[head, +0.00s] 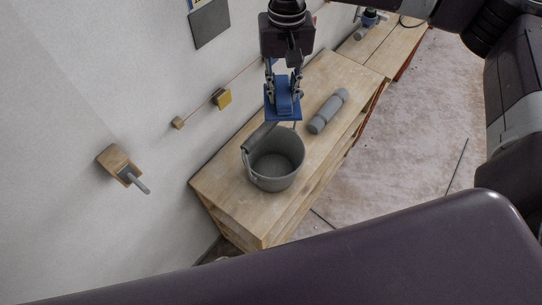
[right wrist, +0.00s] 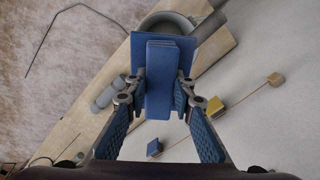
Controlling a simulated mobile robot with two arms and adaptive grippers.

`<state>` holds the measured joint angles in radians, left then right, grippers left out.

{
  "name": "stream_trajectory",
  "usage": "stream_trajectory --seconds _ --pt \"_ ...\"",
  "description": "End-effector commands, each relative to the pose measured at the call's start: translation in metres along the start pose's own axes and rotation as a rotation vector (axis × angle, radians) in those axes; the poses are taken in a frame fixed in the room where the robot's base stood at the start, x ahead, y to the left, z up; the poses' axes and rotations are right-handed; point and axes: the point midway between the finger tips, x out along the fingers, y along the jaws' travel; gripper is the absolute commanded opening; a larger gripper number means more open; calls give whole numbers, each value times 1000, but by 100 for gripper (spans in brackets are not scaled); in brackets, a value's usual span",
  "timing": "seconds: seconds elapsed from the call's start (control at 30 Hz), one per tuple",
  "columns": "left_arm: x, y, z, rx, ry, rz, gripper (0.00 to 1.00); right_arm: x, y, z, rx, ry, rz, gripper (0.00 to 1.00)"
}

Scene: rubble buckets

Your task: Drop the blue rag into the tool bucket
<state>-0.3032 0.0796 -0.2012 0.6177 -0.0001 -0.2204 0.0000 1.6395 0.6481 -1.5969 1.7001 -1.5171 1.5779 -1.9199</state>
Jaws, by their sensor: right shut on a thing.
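The blue rag (head: 283,106) is a folded blue block with a wider flat part at its lower end. My right gripper (head: 284,84) is shut on it and holds it above the bench, just behind the bucket's rim in the head view. In the right wrist view the rag (right wrist: 160,75) sits between both fingers and covers part of the bucket. The grey bucket (head: 273,181) stands upright on the wooden bench, and the visible part of its inside looks empty. It also shows in the right wrist view (right wrist: 160,21). My left gripper is not in view.
A grey cylinder (head: 328,111) lies on the wooden bench (head: 222,188), right of the bucket. A wooden holder with a grey-handled tool (head: 122,164), a yellow block (head: 222,98) and a dark panel (head: 209,23) are on the wall. Open floor (head: 420,140) lies to the right.

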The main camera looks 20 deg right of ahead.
Motion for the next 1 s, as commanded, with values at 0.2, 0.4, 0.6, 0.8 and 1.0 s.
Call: stream_trajectory --seconds 0.2,0.4,0.6,0.8,1.0 --pt "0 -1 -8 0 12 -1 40 2 0 0 0 1 -1 0" --pt "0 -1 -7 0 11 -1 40 2 0 0 0 0 -1 34" --pt "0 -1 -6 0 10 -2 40 2 0 0 0 0 -1 43" --pt "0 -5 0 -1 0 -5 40 0 0 0 0 1 -1 43" --pt "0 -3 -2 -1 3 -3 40 -26 -1 -1 -1 3 -3 43"
